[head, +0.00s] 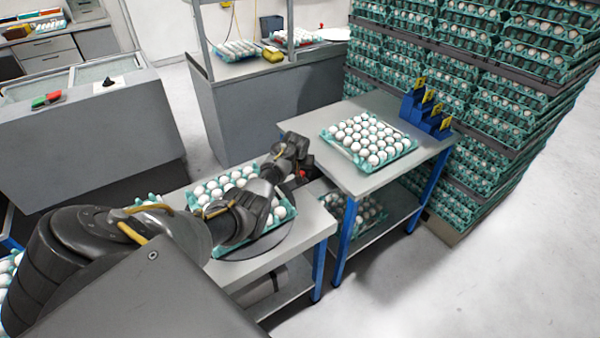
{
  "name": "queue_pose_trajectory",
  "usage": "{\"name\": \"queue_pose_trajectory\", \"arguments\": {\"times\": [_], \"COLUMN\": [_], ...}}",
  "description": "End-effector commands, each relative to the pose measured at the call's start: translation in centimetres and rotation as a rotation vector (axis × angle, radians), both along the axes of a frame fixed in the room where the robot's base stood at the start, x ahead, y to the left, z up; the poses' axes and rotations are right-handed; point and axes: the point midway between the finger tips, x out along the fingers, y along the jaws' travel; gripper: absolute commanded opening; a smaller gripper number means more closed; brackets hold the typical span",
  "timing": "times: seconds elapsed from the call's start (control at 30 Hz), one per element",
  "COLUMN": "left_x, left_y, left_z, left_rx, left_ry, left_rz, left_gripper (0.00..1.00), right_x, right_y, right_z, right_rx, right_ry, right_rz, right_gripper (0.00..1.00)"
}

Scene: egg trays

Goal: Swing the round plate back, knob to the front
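The round plate (262,247) is a thin grey disc on the near grey table. A green egg tray (284,213) with white eggs sits on it, partly hidden by my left arm. A small red spot (302,174) shows at the far right of the tray, next to my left gripper; it may be the knob, but it is too small to be sure. My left gripper (299,158) reaches over the tray to that far side. Its fingers are dark and small, and I cannot tell whether they are open or touch the red spot. My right gripper is out of view.
A second table (330,172) to the right holds a full egg tray (352,160) and blue stepped blocks with yellow tags (423,110). Tall stacks of egg trays (475,150) stand behind it. A grey cabinet (85,140) is at the left. Floor is clear at the lower right.

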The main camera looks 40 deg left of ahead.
Motion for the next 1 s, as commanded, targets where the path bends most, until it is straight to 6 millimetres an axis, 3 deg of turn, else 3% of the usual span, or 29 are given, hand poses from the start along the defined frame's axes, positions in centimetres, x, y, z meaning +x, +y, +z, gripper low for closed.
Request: {"name": "queue_pose_trajectory", "arguments": {"times": [0.3,0.73,1.0], "left_x": [0.08,0.05,0.20], "left_y": [0.05,0.06,-0.39], "left_z": [-0.18,-0.18,-0.15], "left_rx": [0.000,0.001,0.001], "left_ry": [-0.001,0.000,0.000], "left_rz": [0.000,0.000,-0.013], "left_gripper": [0.55,0.00,0.00], "right_x": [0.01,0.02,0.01], "right_y": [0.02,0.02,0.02], "right_z": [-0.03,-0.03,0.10], "right_rx": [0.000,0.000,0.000], "right_ry": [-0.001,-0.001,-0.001], "right_rz": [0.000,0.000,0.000], "right_gripper": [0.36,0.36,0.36]}}
